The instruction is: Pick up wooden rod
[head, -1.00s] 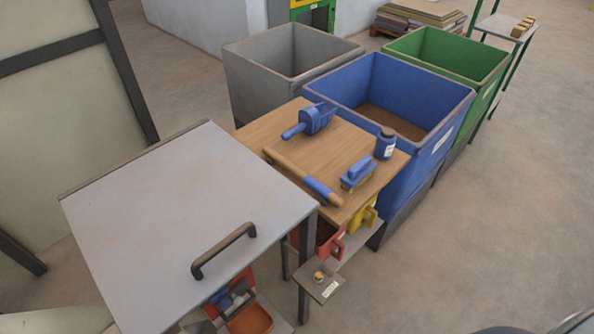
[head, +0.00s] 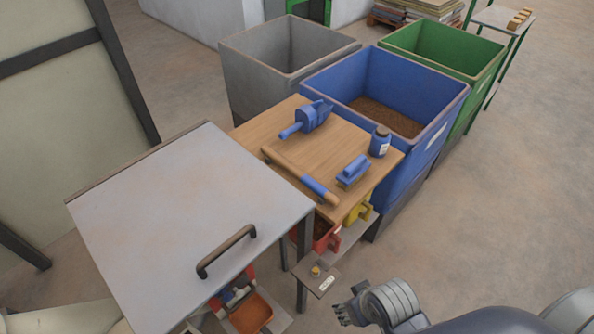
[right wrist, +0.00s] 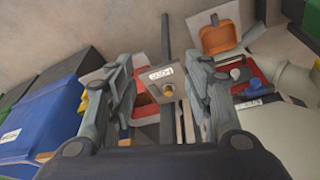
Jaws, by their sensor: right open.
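The wooden rod (head: 286,166) lies on the wooden tabletop (head: 268,126), along its near left edge. It is light brown with a blue sleeve (head: 314,186) near its right end. My right gripper (head: 343,312) is low at the bottom of the head view, in front of and below the tabletop, well apart from the rod. In the right wrist view its two fingers (right wrist: 160,78) are spread and empty, with a small labelled plate beyond them. I cannot make out the rod for sure in that view. My left gripper is not in view.
A blue scoop (head: 308,119), a blue brush (head: 353,171) and a dark blue bottle (head: 380,142) share the tabletop. A grey lid with a handle (head: 227,250) stands left. Grey, blue (head: 430,125) and green bins stand behind. Floor at right is clear.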

